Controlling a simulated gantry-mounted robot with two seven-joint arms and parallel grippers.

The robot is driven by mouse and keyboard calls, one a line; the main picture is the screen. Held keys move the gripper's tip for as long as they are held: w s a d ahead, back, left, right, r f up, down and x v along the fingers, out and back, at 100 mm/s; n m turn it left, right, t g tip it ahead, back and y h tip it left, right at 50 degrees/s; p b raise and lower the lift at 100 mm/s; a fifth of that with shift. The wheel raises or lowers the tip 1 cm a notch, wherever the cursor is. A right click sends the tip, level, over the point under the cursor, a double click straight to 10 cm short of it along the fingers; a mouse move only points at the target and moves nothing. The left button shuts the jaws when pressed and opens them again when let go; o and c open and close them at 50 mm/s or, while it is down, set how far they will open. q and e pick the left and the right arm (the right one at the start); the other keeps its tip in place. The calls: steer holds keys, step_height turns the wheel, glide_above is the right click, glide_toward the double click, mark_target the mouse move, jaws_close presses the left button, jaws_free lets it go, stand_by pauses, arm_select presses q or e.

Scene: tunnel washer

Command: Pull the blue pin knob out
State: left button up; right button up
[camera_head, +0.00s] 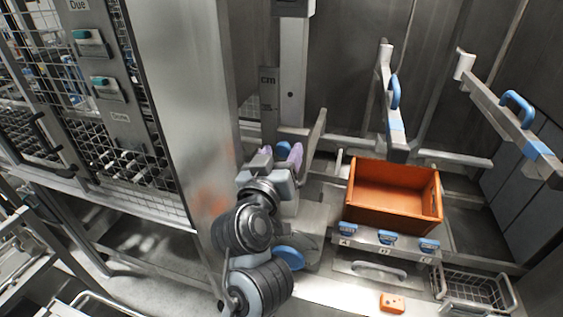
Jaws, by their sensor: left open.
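A small blue knob (283,149) shows just beyond my left gripper (279,160), near the grey post and beam; I take it for the pin knob. The gripper's two pale fingers are apart, one on each side of the knob in this view. I cannot tell whether they touch it. The gripper body hides the knob's lower part and whatever it sits in. My right gripper is not in view.
An orange crate (438,196) stands right of the gripper, behind a ledge with blue clips (387,238). Rails with blue handles (516,106) rise behind it. A wire basket (474,288) and an orange block (392,302) are at the lower right. A metal column (180,90) stands close on the left.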

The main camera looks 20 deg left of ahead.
arm_select(q)
steer(key=shift+w, duration=0.45)
steer(key=shift+c, duration=0.2)
jaws_close()
